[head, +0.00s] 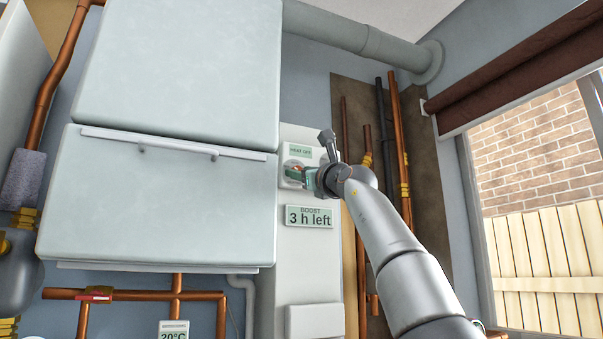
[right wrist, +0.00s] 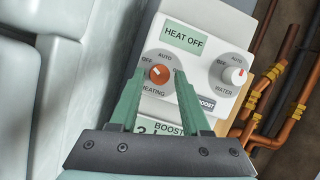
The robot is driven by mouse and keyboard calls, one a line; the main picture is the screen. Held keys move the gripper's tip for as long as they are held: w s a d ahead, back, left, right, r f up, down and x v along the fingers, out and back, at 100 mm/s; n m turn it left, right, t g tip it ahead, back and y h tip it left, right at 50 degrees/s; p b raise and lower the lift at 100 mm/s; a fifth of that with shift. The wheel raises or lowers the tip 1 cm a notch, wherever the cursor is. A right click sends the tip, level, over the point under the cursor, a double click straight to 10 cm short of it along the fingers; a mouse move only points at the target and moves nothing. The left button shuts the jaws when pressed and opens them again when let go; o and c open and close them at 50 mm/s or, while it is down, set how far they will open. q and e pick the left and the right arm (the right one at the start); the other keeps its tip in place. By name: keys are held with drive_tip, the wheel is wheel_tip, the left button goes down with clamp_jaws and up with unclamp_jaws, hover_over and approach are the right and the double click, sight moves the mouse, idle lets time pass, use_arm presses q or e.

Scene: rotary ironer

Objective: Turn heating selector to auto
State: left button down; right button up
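The heating selector (right wrist: 159,74) is a round orange knob on a white control panel (right wrist: 207,35). OFF, AUTO and HEATING labels surround it; its small white mark seems to point up-left, toward OFF. The display above (right wrist: 186,38) reads HEAT OFF. In the head view, the selector (head: 292,168) shows partly behind my fingers. My right gripper (right wrist: 160,80) has its green fingers apart, one on each side of the knob, with visible gaps; I cannot tell how far the tips are from the panel. My left gripper is not in view.
The water selector (right wrist: 235,76), a white knob with a red mark, sits right of the heating selector. A boost display (head: 310,216) reading 3 h left is below. The large boiler casing (head: 170,200) stands close on the left; copper pipes (head: 400,150) run on the right.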

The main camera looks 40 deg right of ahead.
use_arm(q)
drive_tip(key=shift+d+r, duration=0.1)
use_arm(e)
clamp_jaws()
